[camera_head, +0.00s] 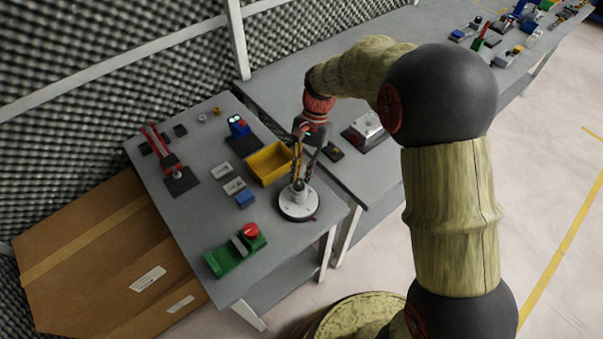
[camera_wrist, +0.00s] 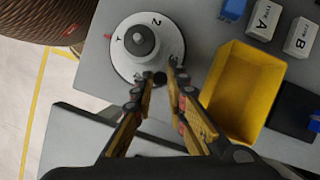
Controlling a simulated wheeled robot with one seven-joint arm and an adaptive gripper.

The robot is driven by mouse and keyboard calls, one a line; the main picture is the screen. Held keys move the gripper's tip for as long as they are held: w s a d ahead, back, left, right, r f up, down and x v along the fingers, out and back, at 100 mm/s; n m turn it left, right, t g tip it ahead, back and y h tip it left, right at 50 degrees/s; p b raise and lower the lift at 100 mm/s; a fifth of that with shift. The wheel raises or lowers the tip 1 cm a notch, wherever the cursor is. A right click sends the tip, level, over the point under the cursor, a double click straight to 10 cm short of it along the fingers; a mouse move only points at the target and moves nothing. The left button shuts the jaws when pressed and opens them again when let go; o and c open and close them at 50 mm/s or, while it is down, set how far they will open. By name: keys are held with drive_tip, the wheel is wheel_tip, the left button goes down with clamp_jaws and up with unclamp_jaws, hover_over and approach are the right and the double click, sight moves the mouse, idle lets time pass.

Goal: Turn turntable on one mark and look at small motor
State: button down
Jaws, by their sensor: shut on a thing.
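The turntable (camera_head: 299,209) is a round white disc on a dark base near the front right of the table. It also shows in the wrist view (camera_wrist: 121,59), with marks such as "2" at its edge. A grey round piece (camera_wrist: 140,41) stands on its middle; it may be the small motor, but I cannot tell. My gripper (camera_wrist: 165,77) comes down at the near rim of the disc. Its fingertips are close together about a small dark peg (camera_wrist: 160,78) at the rim, partly hidden by the fingers. In the head view my gripper (camera_head: 297,178) hides part of the disc.
A yellow bin (camera_head: 268,164) stands close behind the turntable. Blocks marked A (camera_wrist: 263,20) and B (camera_wrist: 301,36) and a blue block (camera_head: 245,199) lie nearby. A grey box (camera_head: 366,128) stands right.

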sight(285, 200)
drive_tip(key=shift+a+r+n+p, duration=0.1)
drive_tip(key=shift+a+n+p, duration=0.15)
drive_tip(key=shift+p, duration=0.35)
